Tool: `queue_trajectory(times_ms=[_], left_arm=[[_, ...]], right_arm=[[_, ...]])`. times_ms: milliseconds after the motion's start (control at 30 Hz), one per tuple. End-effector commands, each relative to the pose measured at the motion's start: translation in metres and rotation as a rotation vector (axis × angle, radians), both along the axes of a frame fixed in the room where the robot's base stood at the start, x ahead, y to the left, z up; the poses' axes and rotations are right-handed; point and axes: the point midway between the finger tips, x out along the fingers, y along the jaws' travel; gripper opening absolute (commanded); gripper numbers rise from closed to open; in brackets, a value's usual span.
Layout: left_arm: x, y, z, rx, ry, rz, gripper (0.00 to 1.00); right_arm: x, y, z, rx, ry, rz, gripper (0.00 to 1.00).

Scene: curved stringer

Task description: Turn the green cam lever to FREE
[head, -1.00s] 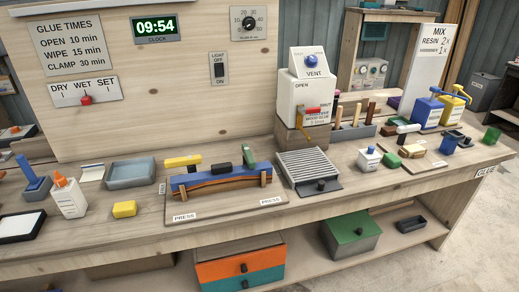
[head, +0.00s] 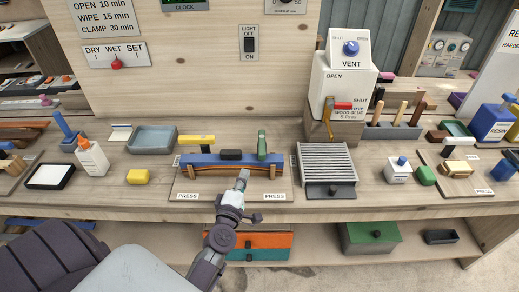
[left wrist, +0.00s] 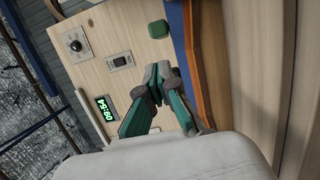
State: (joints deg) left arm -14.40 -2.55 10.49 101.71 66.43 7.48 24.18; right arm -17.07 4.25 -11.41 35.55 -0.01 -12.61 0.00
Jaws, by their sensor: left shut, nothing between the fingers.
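The green cam lever (head: 262,145) stands upright near the right end of the blue press bar (head: 225,158). In the left wrist view a green block, seemingly its top, shows (left wrist: 157,29) beside the blue bar (left wrist: 178,30). The yellow lever (head: 197,139) lies level at the bar's left end. The curved wooden stringer (head: 215,170) is under the bar; its orange edge shows in the left wrist view (left wrist: 196,75). My left gripper (head: 243,175) is shut and empty in front of the press, below and left of the green lever, apart from it. No FREE mark is readable.
A ribbed grey grate (head: 326,163) and a glue dispenser (head: 340,90) stand right of the press. The bench front (head: 330,210) has some bare room.

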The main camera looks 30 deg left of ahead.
Motion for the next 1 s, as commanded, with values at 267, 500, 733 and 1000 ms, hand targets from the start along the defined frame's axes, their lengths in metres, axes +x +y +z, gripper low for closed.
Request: queue_trajectory(times_ms=[267,500,733,1000], left_arm=[[0.002,0.000,-0.001,0.003,0.002,-0.002,0.00],[0.031,0.009,0.001,0.005,0.001,-0.003,0.00],[0.071,0.022,0.000,0.006,0.002,-0.004,0.00],[0.094,0.029,-0.001,0.004,0.002,-0.003,0.00]], right_arm=[[-0.006,0.001,0.000,0.001,0.008,0.001,0.40],[-0.006,-0.002,0.006,-0.002,0.008,0.003,0.40],[-0.004,-0.006,0.008,-0.007,0.006,0.004,0.40],[-0.002,-0.006,0.008,-0.007,0.004,0.004,0.40]])
